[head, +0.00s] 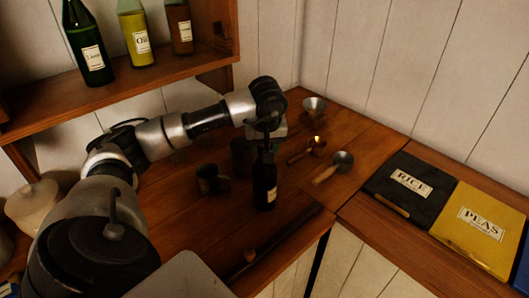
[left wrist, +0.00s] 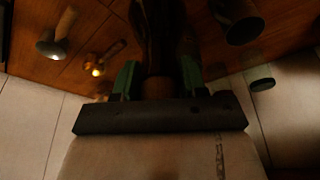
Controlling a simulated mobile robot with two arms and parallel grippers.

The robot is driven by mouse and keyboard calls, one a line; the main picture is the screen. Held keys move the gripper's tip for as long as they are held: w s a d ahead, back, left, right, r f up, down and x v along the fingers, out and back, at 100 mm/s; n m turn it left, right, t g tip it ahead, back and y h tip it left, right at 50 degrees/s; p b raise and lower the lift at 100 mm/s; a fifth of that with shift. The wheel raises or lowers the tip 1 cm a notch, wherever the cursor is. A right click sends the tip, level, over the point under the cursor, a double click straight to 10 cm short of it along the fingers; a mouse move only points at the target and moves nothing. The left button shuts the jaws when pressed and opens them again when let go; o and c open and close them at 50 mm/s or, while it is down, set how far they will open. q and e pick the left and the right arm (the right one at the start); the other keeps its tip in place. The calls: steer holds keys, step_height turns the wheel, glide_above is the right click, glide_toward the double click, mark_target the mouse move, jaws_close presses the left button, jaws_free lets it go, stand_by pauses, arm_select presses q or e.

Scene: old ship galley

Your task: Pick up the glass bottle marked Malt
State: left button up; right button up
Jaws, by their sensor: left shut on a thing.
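A dark glass bottle (head: 265,187) with a small pale label stands upright over the wooden counter. Its label is too small to read, and I cannot tell whether its base touches the wood. My left gripper (head: 266,143) comes down from above and is shut on its upper part. In the left wrist view the dark bottle (left wrist: 159,40) lies between the green fingers of my left gripper (left wrist: 158,82). The bottle's top is hidden by the gripper. My right gripper is in neither view.
A dark mug (head: 210,180) stands left of the bottle. A funnel (head: 314,107), a small copper-coloured pan (head: 315,145) and a scoop (head: 333,168) lie to the right. RICE (head: 405,186) and PEAS (head: 482,228) packets lie further right. A shelf (head: 130,92) holds bottles.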

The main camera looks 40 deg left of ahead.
arm_select(q)
jaws_close()
steer(key=shift+r, duration=0.1)
